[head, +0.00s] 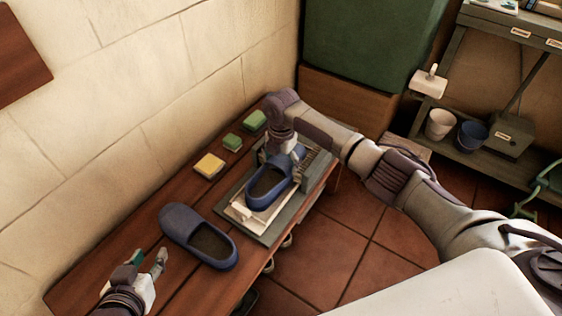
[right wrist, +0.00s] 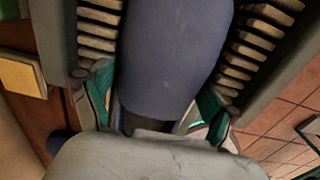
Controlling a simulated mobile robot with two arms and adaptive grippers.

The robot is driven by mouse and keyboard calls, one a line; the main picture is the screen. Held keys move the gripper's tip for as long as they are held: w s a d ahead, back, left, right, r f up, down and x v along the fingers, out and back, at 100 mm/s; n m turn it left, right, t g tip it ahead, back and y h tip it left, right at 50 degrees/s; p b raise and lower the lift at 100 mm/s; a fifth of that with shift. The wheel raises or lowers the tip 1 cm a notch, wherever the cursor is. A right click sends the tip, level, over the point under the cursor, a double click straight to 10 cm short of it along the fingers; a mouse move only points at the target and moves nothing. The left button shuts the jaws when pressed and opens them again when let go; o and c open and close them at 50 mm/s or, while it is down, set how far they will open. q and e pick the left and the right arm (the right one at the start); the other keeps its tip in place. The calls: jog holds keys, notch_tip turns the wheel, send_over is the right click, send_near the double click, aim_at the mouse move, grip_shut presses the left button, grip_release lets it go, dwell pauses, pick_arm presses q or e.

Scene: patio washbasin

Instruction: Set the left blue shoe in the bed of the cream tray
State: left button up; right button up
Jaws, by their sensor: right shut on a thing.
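One blue shoe (head: 262,190) is in the grip of my right gripper (head: 290,156), over the cream tray (head: 243,217). Its open end faces the front left; I cannot tell whether its sole touches the bed. In the right wrist view the shoe's blue upper (right wrist: 172,55) lies between the teal-padded fingers (right wrist: 160,115). The other blue shoe (head: 180,218) lies on the wooden bench to the left of the tray, opening up. My left gripper (head: 148,262) is open and empty, low over the bench, left of that shoe. The pictures do not show which shoe is the left-foot one.
The tray sits on a grey-green base (head: 233,193) with ribbed slats (right wrist: 98,28) at its far end. A yellow sponge block (head: 208,165) and two green blocks (head: 254,121) lie along the wall side. The bench's (head: 100,272) left part is mostly clear.

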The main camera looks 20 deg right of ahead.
jog(key=o, duration=1.1)
jog(key=shift+o, duration=0.2)
notch_tip(320, 180, up, 12)
jog(key=shift+s+d, duration=0.1)
